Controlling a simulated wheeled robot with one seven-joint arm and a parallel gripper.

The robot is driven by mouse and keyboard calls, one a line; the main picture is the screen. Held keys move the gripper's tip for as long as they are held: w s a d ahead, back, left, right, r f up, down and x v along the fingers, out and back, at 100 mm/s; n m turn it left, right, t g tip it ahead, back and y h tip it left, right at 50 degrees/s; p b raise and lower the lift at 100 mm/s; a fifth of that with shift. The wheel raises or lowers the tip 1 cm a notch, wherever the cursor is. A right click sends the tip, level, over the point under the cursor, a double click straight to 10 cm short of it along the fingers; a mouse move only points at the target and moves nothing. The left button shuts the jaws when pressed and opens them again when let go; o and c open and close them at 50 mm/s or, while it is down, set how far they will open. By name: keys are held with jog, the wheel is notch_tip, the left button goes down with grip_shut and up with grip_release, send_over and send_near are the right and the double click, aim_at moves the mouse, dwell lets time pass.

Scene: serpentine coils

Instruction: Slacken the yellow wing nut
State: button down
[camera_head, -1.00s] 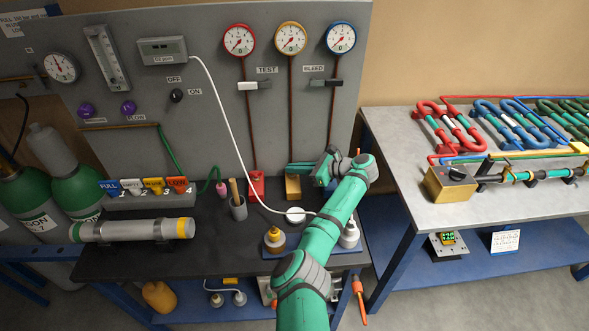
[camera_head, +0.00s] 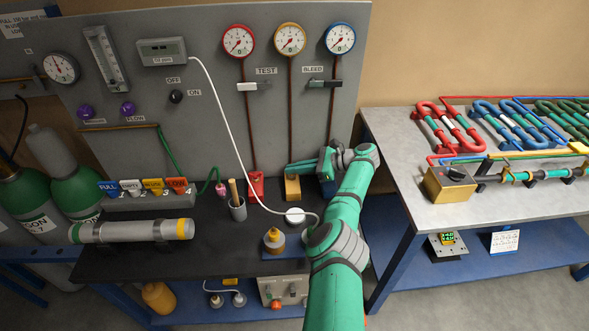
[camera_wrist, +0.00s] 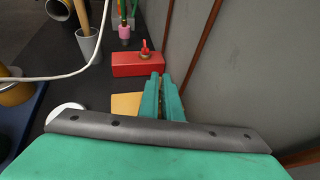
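The yellow block (camera_head: 292,187) stands on the dark bench at the foot of the middle pipe, below the yellow-rimmed gauge (camera_head: 290,38). The block also shows in the wrist view (camera_wrist: 124,103), partly covered by my gripper. My gripper (camera_head: 291,168) is just above this block, pointing left along the panel. In the wrist view its two teal fingers (camera_wrist: 163,92) are close together with a narrow gap. A little brownish yellow shows in the gap. The yellow wing nut cannot be made out, so a hold on it cannot be confirmed.
A red block (camera_wrist: 138,65) with a red wing nut (camera_wrist: 145,48) stands just beyond my fingertips. The grey panel (camera_wrist: 245,70) rises close beside my gripper. A white cable (camera_head: 224,120), a grey cup (camera_head: 238,209) and a yellow-brown bottle (camera_head: 273,240) are nearby.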

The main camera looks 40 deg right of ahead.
jog(key=shift+a+f, duration=0.1)
jog(key=shift+f, duration=0.2)
jog(key=c, duration=2)
grip_release()
jog(key=shift+r, duration=0.1)
jog(key=v, duration=1.1)
